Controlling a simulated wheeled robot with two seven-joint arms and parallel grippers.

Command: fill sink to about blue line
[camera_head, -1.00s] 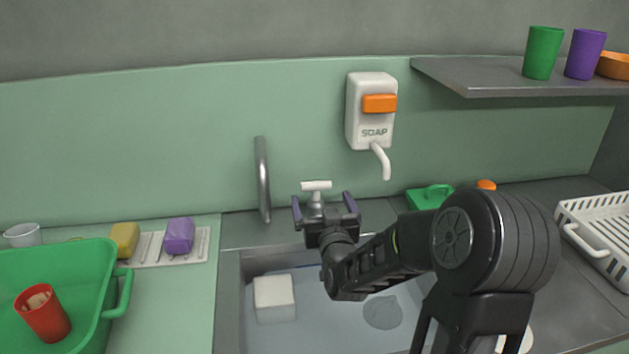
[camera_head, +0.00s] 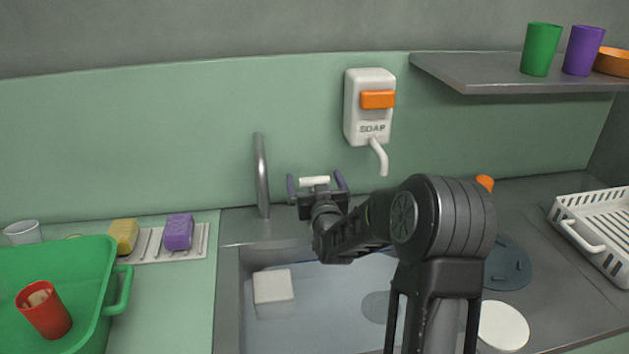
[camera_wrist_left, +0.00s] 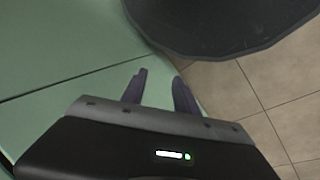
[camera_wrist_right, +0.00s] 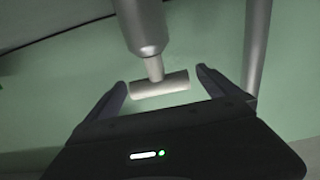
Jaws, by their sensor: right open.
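The curved metal faucet (camera_head: 262,175) stands behind the sink. The white tap handle (camera_head: 314,181) is right of it. My right gripper (camera_head: 317,182) is open around the handle; in the right wrist view the white crossbar (camera_wrist_right: 159,84) lies between the spread fingertips, with small gaps at its ends. My left gripper (camera_wrist_left: 160,85) shows only in its wrist view, open and empty over the counter edge and tiled floor.
A white block (camera_head: 273,287) sits in the sink. A green tub (camera_head: 95,270) with a red cup (camera_head: 44,309) and two sponges stand left. A soap dispenser (camera_head: 369,107) hangs above; a white rack (camera_head: 595,230) stands at right.

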